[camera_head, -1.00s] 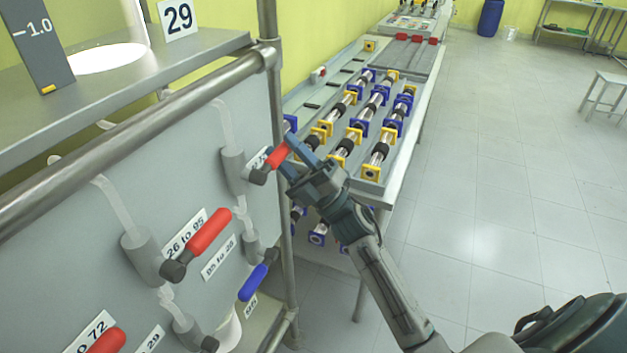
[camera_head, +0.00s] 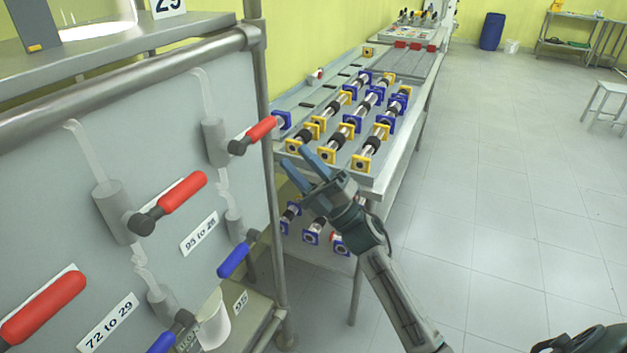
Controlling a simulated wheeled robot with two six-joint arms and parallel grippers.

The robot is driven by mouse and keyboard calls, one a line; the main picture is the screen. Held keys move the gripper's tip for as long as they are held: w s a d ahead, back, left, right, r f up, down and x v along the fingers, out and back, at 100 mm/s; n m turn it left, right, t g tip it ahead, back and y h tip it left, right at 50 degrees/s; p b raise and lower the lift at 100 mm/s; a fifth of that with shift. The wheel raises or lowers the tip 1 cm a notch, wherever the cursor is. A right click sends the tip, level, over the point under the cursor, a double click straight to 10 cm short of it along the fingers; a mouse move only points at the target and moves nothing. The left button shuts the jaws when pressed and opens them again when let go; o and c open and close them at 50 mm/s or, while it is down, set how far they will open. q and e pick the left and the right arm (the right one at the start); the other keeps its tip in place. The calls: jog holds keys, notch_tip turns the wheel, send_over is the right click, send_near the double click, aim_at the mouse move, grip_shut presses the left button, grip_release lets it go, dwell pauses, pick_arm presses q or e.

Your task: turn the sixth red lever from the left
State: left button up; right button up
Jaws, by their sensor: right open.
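Three red levers show on the grey panel at the left: a near one (camera_head: 42,305), a middle one (camera_head: 182,192) and a far, rightmost one (camera_head: 262,128). All three slant up to the right from dark pivots. The panel's left part is out of view, so I cannot count which lever is sixth. My right gripper (camera_head: 297,159) is open and empty, with its blue-grey fingers pointing up and left. It appears just below and right of the far red lever's tip, apart from it. My left gripper is not in view.
Blue levers (camera_head: 233,261) sit lower on the panel. A metal post (camera_head: 267,190) stands at the panel's right end, close to my gripper. Behind is a bench (camera_head: 400,165) with several blue and yellow flanged tubes.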

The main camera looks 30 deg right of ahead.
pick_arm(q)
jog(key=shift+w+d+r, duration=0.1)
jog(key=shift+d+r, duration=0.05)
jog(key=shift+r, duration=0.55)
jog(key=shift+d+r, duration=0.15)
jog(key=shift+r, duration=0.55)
